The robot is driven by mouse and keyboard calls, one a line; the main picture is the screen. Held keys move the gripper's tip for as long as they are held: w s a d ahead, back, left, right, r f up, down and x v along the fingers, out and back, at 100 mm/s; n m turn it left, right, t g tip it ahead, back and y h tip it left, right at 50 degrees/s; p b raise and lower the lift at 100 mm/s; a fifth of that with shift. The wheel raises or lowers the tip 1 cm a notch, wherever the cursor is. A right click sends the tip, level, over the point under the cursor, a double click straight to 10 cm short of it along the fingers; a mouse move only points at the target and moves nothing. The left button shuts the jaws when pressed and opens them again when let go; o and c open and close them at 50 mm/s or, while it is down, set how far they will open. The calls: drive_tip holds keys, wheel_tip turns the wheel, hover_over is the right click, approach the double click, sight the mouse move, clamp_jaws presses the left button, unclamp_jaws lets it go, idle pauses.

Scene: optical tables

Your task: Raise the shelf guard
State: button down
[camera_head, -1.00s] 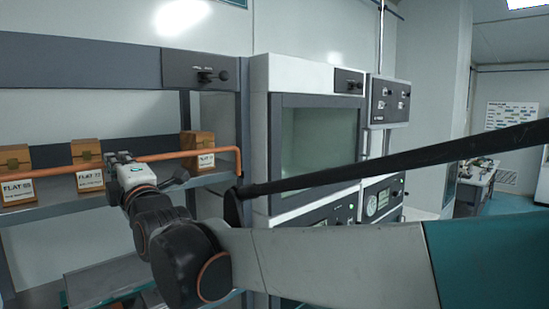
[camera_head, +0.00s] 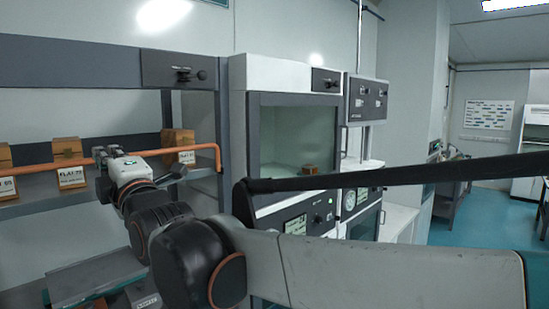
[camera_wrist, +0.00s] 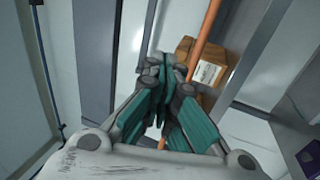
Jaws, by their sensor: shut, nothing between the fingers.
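The shelf guard is an orange bar (camera_head: 205,148) running across the front of the shelf, with its right end bent down. My gripper (camera_head: 101,154) is at the bar's level near the middle box, its tip small in the head view. In the wrist view, my gripper (camera_wrist: 172,68) has its teal-padded fingers together with nothing held. The orange bar (camera_wrist: 207,32) passes behind the fingers there, and a short piece shows below them. I cannot tell whether the fingers touch the bar.
Wooden boxes with labels stand behind the bar, such as the right box (camera_head: 180,142) and the middle box (camera_head: 67,160). A grey shelf post and a glass-fronted cabinet (camera_head: 293,72) stand right of the shelf. Dark trays (camera_head: 95,278) lie below.

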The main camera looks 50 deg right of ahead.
drive_tip(key=s, duration=0.2)
drive_tip(key=s+r, duration=0.1)
drive_tip(key=s, duration=0.2)
drive_tip(key=shift+s, duration=0.15)
drive_tip(key=s+f+m+g+b, duration=0.3)
drive_tip(key=f+b, duration=0.5)
drive_tip(key=f, duration=0.9)
drive_tip(key=s+f+m+g+b, duration=0.1)
drive_tip(key=f+m+g+b, duration=0.6)
drive_tip(key=f, duration=1.1)
drive_tip(key=s+f+m+g+b, duration=0.1)
drive_tip(key=s+f+b, duration=0.3)
drive_tip(key=f, duration=0.7)
drive_tip(key=s+d+f+m+g+b, duration=0.1)
drive_tip(key=s+f+m+g+b, duration=0.1)
drive_tip(key=s+f+m+b, duration=0.2)
drive_tip(key=s+f+m+g+b, duration=0.1)
drive_tip(key=s+f+m+b, duration=0.2)
drive_tip(key=f, duration=1.6)
drive_tip(key=s+b, duration=0.3)
drive_tip(key=b, duration=0.3)
drive_tip(key=shift+d, duration=0.35)
